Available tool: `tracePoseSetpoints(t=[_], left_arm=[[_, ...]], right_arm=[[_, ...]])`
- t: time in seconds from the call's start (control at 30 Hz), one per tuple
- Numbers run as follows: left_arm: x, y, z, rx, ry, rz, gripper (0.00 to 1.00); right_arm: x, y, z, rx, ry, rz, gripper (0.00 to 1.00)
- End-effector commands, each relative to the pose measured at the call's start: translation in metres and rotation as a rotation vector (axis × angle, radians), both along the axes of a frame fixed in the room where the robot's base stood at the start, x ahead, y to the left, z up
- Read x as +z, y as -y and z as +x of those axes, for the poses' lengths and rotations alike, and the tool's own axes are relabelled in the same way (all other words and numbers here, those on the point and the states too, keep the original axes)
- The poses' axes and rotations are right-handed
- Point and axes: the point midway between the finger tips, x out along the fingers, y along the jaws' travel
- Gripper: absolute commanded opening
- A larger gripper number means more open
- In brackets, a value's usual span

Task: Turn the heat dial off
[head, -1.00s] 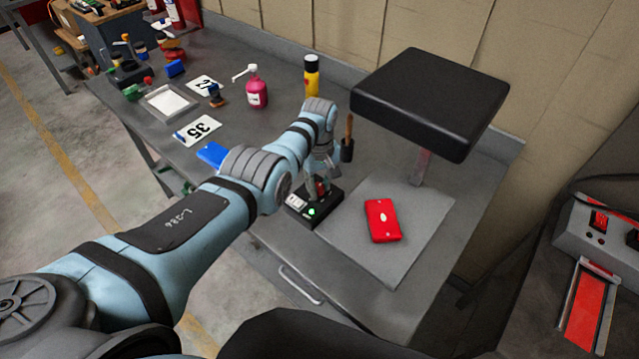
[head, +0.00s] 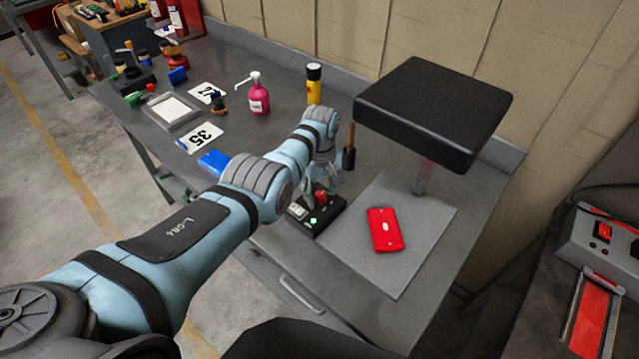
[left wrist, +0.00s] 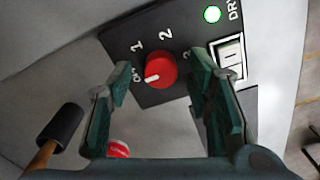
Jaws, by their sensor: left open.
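The red heat dial (left wrist: 160,70) sits on a black control box (left wrist: 125,40) marked OFF, 1, 2 and 3. Its white mark points down-left in the left wrist view, close to the OFF label. My left gripper (left wrist: 161,80) is open, with one finger on each side of the dial in that view and a gap showing on both sides. In the head view, the dial (head: 321,197) shows beside my left gripper (head: 308,189), on the control box (head: 325,219). A green light (head: 313,220) glows on the box. My right gripper is out of view.
A red flat piece (head: 384,230) lies on the grey pad (head: 420,245) right of the box. A black press head (head: 432,105) overhangs behind. A wooden-handled brush (head: 350,148), yellow can (head: 313,85) and pink bottle (head: 258,95) stand behind my arm.

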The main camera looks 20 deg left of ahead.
Motion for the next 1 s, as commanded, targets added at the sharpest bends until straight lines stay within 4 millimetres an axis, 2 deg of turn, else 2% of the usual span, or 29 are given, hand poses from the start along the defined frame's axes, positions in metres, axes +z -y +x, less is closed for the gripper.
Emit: tracePoseSetpoints(t=[0.17, 0.3, 0.4, 0.5, 0.63, 1.0], left_arm=[[0.026, -0.002, 0.000, 0.002, 0.004, 0.000, 0.46], [0.069, -0.003, 0.002, 0.002, 0.006, 0.000, 0.46], [0.094, -0.003, 0.001, 0.003, 0.004, 0.000, 0.46], [0.110, -0.004, 0.001, 0.003, 0.002, -0.001, 0.46], [0.116, -0.004, 0.001, 0.003, 0.000, 0.000, 0.46], [0.116, -0.004, 0.001, 0.003, -0.001, -0.001, 0.46]], right_arm=[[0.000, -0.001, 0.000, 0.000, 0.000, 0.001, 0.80], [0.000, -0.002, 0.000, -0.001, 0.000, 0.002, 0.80], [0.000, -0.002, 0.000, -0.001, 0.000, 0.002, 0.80], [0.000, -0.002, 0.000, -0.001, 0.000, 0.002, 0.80], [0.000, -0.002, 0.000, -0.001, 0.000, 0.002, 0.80], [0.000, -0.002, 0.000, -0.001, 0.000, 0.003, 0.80]])
